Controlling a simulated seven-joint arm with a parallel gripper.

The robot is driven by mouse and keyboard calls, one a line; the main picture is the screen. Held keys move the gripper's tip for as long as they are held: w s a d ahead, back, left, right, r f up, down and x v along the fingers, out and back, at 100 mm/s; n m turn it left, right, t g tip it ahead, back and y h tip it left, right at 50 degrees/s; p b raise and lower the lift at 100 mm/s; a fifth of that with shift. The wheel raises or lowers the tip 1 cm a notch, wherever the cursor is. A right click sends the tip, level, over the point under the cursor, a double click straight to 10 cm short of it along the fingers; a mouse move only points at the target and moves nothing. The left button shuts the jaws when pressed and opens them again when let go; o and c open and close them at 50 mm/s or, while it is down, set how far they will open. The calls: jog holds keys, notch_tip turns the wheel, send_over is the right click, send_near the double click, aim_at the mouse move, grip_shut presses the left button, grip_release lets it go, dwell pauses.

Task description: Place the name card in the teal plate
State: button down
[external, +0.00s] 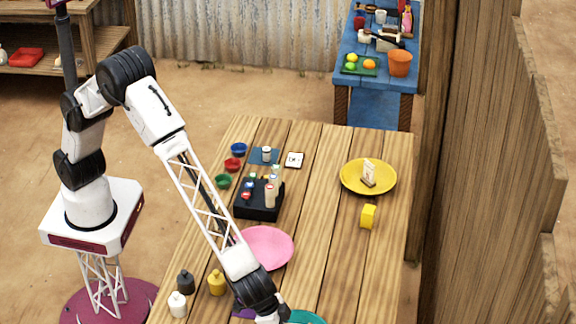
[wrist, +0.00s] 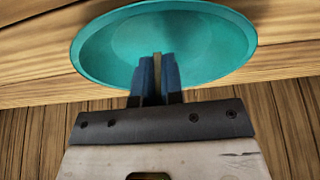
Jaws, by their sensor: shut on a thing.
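The teal plate (wrist: 95,50) fills the upper part of the wrist view; in the external view only its edge (external: 305,317) shows at the bottom. My gripper (wrist: 157,65) is over the plate's near side, its blue fingers shut on a thin grey-brown thing (wrist: 157,62) seen edge-on. I cannot tell from this edge whether it is the name card. In the external view the fingertips are out of frame at the bottom. A small upright white card-like piece with a brown foot (external: 369,172) stands in the yellow plate (external: 350,183).
A pink plate (external: 268,246) lies beside my forearm. Small bottles (external: 186,281) stand at the near left. The table's right middle is clear.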

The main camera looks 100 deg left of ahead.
jog(key=shift+f, duration=0.8)
jog(key=c, duration=1.2)
grip_release()
jog(key=shift+o, duration=0.2)
jog(key=shift+r, duration=0.1)
jog(key=shift+r, duration=3.4)
